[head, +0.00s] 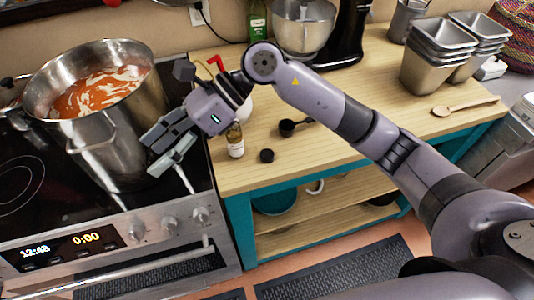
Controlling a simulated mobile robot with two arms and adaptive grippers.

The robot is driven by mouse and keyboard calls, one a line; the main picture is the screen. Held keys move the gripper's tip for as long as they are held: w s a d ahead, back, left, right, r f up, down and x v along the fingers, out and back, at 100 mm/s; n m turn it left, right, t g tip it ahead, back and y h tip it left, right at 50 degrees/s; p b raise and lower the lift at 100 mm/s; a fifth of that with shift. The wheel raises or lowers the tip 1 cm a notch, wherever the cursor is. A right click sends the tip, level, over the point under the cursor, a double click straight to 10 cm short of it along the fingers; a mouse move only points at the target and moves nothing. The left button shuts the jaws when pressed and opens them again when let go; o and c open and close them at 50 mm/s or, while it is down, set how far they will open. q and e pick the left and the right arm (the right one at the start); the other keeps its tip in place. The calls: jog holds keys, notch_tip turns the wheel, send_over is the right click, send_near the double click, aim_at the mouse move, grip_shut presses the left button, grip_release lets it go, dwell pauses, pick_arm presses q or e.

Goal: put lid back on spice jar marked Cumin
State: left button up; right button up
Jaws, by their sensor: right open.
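A small glass spice jar (236,142) with a white label stands upright on the wooden counter beside the stove. The writing on its label is too small to read. A small black lid (267,156) lies on the counter just to the right of the jar, apart from it. My right gripper (163,156) is open and empty, over the stove's right edge beside the big pot, to the left of the jar. Its arm reaches across the counter above the jar and lid. My left gripper is not in view.
A big steel pot (93,135) with orange stew stands on the black stove (30,175). A black measuring scoop (288,128) lies behind the lid. Steel containers (425,75) and a wooden spoon (464,107) are at the right.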

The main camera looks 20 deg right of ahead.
jog(key=w+d+f+n+t+h, duration=0.1)
jog(key=w+d+f+h, duration=0.15)
jog(key=d+h, duration=0.2)
jog(key=w+d+f+t+h, duration=0.1)
jog(key=w+d+f+h, duration=0.15)
jog(key=d, duration=0.35)
notch_tip(320, 180, up, 3)
jog(key=h, duration=0.5)
send_over(266, 154)
jog(key=shift+f+t, duration=0.15)
jog(key=shift+t, duration=0.25)
jog(key=shift+f, duration=0.1)
notch_tip(266, 154, down, 11)
jog(key=p, duration=0.4)
jog(key=shift+f, duration=0.55)
